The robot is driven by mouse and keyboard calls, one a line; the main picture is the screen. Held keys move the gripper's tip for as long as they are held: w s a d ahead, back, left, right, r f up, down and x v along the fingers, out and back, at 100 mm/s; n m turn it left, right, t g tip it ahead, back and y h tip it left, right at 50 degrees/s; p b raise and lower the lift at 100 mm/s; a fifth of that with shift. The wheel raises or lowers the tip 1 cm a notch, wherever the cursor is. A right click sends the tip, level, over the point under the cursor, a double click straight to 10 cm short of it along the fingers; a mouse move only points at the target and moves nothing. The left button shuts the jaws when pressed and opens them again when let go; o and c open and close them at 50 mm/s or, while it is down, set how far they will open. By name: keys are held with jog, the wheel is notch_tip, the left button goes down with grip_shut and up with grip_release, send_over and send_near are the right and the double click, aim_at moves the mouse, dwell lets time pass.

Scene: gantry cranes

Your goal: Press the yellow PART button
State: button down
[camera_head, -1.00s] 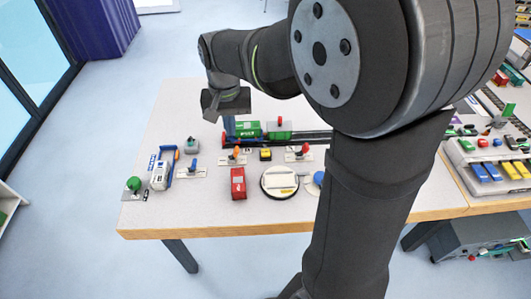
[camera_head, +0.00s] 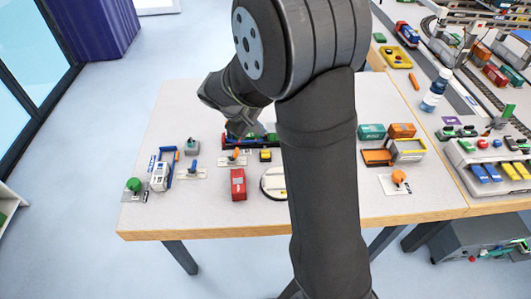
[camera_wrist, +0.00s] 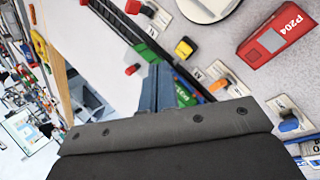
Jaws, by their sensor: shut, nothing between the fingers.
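The fingers also show in the wrist view (camera_wrist: 158,72), pointing toward the table and apart from the button.
An orange lever (camera_wrist: 218,86) and a blue lever (camera_wrist: 288,124) stand nearby. A round white turntable (camera_head: 272,184) is partly hidden by my arm. A green knob (camera_head: 133,184) sits at the front left.

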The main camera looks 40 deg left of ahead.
aim_at(263, 154)
jog(key=w+a+f+n+t, duration=0.2)
jog(key=w+f+n+t, duration=0.1)
jog(key=n, duration=0.4)
jog(key=shift+w+a+f+y, duration=0.15)
jog(key=shift+w+f+y, duration=0.25)
jog(key=shift+w+f, duration=0.1)
jog(key=shift+f, duration=0.1)
jog(key=shift+f, duration=4.25)
jog(key=shift+f, duration=0.1)
jog(key=shift+f, duration=0.35)
